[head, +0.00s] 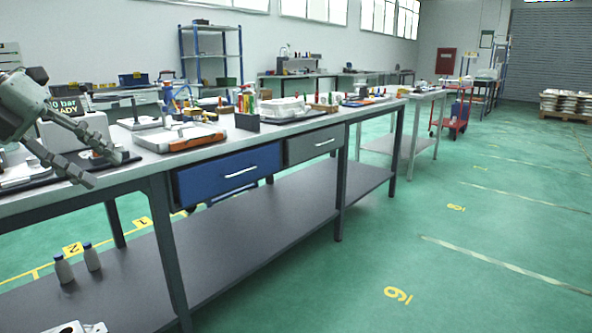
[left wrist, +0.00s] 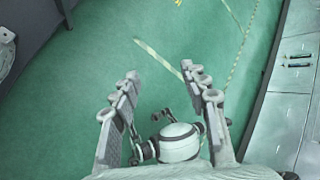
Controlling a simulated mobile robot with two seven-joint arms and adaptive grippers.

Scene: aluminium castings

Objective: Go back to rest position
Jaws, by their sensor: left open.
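My left gripper (head: 106,168) comes in from the left in the head view, its two fingers spread and nothing between them. It hangs over the near left part of the workbench (head: 228,143). In the left wrist view its fingers (left wrist: 166,98) also stand apart, with green floor beyond and a white rounded part with dark joints low between them; I cannot tell what that part is. My right gripper shows in neither view.
The bench carries an orange-and-grey case (head: 170,138), white castings (head: 282,107) and small tools. A blue drawer (head: 230,174) is under the top. Two bottles (head: 78,264) stand on the lower shelf. A red trolley (head: 450,120) stands farther back. The green floor at right is clear.

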